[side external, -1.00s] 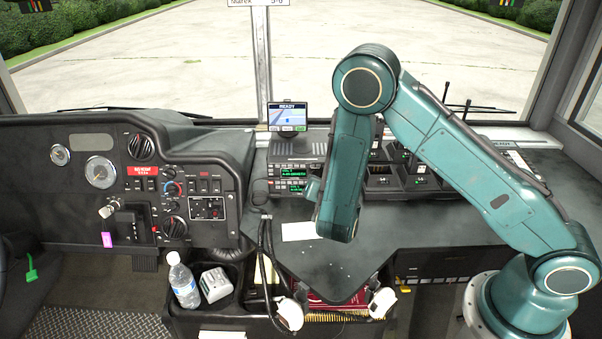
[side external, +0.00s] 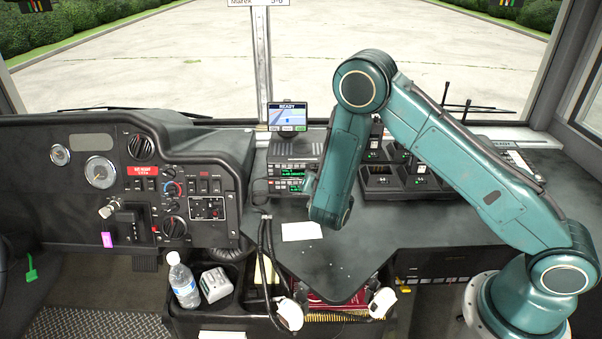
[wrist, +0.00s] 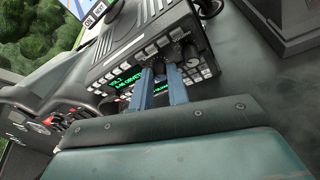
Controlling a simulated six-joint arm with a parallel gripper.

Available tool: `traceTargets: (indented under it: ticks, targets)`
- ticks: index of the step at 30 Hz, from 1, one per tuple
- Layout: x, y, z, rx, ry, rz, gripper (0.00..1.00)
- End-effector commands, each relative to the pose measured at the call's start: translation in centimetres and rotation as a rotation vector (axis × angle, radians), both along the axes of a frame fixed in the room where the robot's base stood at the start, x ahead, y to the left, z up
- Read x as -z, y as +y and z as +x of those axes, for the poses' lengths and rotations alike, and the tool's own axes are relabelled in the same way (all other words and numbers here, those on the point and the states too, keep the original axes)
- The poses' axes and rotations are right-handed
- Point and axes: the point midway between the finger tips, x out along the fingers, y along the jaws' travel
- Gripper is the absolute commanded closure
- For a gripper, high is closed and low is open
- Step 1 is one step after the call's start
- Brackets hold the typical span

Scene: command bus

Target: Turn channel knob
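Two stacked black radio units (side external: 284,166) with green lit displays stand on the console in the side view. In the wrist view the radio (wrist: 150,50) fills the upper middle, tilted, with rows of small buttons and a green text display (wrist: 125,80). Dark round knobs (wrist: 184,54) sit on its face near the fingertips. My gripper (wrist: 159,72) shows two blue fingers, apart, pointing at the radio face by the knobs. Contact with a knob cannot be made out. In the side view my arm's end hides most of the gripper. Which knob is the channel knob is unclear.
A small screen reading READY (side external: 288,117) stands above the radios. A white paper (side external: 301,231) lies on the console in front. A black charger rack (side external: 395,178) is behind my arm. Black cables (side external: 266,240) hang left of the paper.

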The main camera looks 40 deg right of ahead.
Motion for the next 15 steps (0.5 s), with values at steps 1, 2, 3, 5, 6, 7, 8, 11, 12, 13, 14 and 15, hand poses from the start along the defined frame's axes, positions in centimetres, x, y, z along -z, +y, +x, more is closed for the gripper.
traceTargets:
  ticks: [1, 2, 3, 5, 6, 7, 8, 11, 12, 13, 14, 15]
  targets:
    - [-0.01, 0.02, -0.01, -0.001, -0.001, 0.0, 1.0]
    - [-0.01, 0.02, -0.01, -0.001, -0.001, 0.001, 1.0]
    - [-0.01, 0.01, -0.02, 0.0, -0.002, 0.002, 1.0]
    - [-0.01, 0.01, -0.03, 0.0, -0.005, 0.005, 1.0]
    - [0.0, 0.0, -0.04, 0.0, -0.009, 0.008, 1.0]
    - [0.0, 0.0, -0.04, -0.001, -0.012, 0.011, 1.0]
    - [0.0, 0.0, -0.04, -0.001, -0.016, 0.015, 1.0]
    - [0.01, -0.05, -0.08, -0.001, -0.032, 0.032, 1.0]
    - [0.02, -0.08, -0.09, 0.0, -0.041, 0.041, 1.0]
    - [0.03, -0.08, -0.1, 0.0, -0.048, 0.048, 1.0]
    - [0.03, -0.1, -0.1, -0.001, -0.056, 0.056, 1.0]
    - [0.05, -0.11, -0.12, 0.0, -0.068, 0.068, 1.0]
